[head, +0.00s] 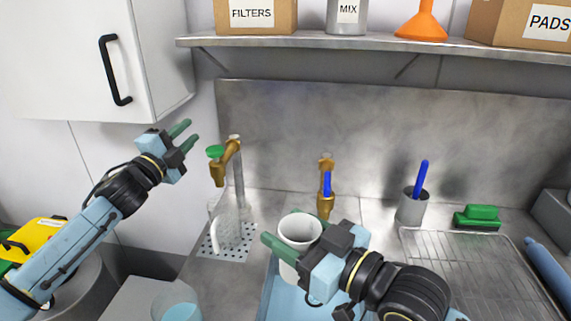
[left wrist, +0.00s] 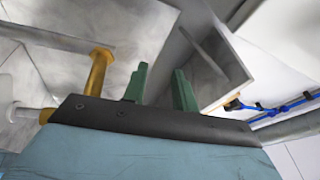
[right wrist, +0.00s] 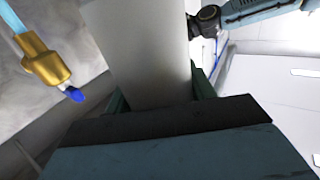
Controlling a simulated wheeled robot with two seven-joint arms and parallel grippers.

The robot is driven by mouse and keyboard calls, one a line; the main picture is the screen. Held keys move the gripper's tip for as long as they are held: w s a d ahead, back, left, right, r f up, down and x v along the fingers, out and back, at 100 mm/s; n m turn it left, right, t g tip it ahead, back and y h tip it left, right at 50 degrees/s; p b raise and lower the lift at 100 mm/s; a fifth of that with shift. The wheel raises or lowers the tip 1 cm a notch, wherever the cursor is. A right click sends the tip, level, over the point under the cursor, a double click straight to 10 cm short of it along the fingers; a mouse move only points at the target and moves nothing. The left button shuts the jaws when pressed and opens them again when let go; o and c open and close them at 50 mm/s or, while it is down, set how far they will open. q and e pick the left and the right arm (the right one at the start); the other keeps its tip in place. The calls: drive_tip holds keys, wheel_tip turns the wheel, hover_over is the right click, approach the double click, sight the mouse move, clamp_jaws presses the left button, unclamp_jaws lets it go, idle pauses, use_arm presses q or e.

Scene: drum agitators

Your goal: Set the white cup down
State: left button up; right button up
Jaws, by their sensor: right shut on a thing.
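The white cup (head: 298,228) is upright with its open mouth up, in the middle of the head view. My right gripper (head: 292,247) is shut on it, with green fingers at its sides. In the right wrist view the cup (right wrist: 135,50) fills the space between the fingers. A light blue tray (head: 283,303) lies below the cup; I cannot tell whether the cup touches it. My left gripper (head: 189,131) is open and empty, raised to the left of the green-handled brass tap.
A clear pitcher (head: 226,225) stands on a perforated plate left of the cup. Brass taps (head: 233,148) (head: 325,205) rise behind. A grey holder (head: 411,208), green brush (head: 478,217) and wire rack (head: 470,265) lie right.

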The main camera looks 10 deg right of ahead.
use_arm(q)
drive_tip(key=s+d+r+m+g+h, duration=0.3)
drive_tip(key=d+r+m+h, duration=0.25)
drive_tip(key=r, duration=0.25)
drive_tip(key=s+d+r+m+g+h, duration=0.35)
drive_tip(key=d+r, duration=0.25)
drive_tip(key=r, duration=0.3)
drive_tip(key=s+d+r+m+g+h, duration=0.1)
drive_tip(key=s+d+r+m+g, duration=0.4)
drive_tip(key=s+d+m+g, duration=0.5)
drive_tip(key=s+d+f+m+g+y, duration=0.3)
drive_tip(key=s+d+f+g+y, duration=0.35)
drive_tip(key=s, duration=0.45)
drive_tip(key=n+t+y, duration=0.2)
drive_tip(key=t+y, duration=0.4)
drive_tip(key=y, duration=0.8)
hover_over(285, 233)
wheel_tip(285, 233, down, 9)
drive_tip(key=f, duration=1.1)
drive_tip(key=shift+s+f, duration=0.3)
drive_tip(key=shift+f, duration=0.1)
